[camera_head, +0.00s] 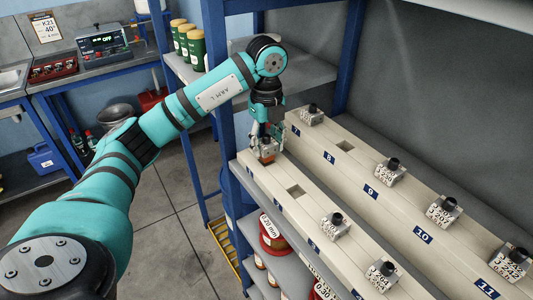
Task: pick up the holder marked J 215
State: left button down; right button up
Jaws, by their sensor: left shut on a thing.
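My left gripper (266,147) points down over the far left end of the front cream rail (315,210). It is shut on a small grey holder (265,154), mostly hidden by the fingers. I cannot tell whether that holder is seated or slightly raised, and its mark is not readable. Other grey holders with black knobs sit in the rails: two in the front rail (335,227) (381,275), several in the back rail (390,172) (443,211). Their marks are too small to read surely, so I cannot pick out J 215. My right gripper is not in view.
The rails lie on a blue-framed shelf, with a blue post (217,75) close to my left arm. An empty square slot (294,190) is in the front rail, another (345,146) in the back rail. Red containers (273,234) stand on the shelf below.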

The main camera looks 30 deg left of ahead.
pick_arm(q)
jog(key=s+a+r+b, duration=0.2)
jog(key=s+b, duration=0.2)
jog(key=s, duration=1.2)
jog(key=shift+w, duration=0.1)
